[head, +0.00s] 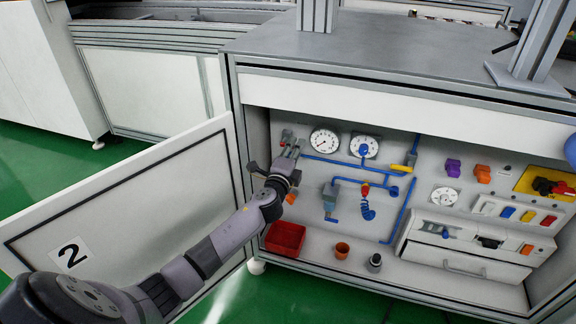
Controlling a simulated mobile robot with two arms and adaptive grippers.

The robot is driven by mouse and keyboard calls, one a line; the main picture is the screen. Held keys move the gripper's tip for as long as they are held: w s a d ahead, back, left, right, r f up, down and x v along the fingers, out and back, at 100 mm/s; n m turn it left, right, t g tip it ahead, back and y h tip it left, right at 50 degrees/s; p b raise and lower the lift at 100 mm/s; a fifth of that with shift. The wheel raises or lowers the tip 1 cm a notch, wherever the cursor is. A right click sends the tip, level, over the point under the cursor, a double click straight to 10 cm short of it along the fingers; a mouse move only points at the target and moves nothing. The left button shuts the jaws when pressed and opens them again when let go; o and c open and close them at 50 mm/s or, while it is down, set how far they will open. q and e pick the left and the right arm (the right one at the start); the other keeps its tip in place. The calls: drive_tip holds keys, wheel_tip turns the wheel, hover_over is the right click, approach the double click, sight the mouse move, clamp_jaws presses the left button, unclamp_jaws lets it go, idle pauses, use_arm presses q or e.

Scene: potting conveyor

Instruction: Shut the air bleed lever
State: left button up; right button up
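The open cabinet holds a back panel (310,175) with blue air pipes (335,163). A yellow lever (403,169) lies slanted on the pipe at the centre right. A small red valve part (365,190) sits below it, above a coiled blue hose. Red and grey fittings (287,135) stand at the pipe's left end. Which of these is the air bleed lever, I cannot tell for sure. My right gripper is out of view.
Two gauges (324,140) are on the panel. A red bin (286,239), an orange cup (342,250) and a drawer unit (470,257) stand low in the cabinet. The grey worktop (400,50) overhangs the panel.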

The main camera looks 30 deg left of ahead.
use_arm(q)
drive_tip(key=v, duration=1)
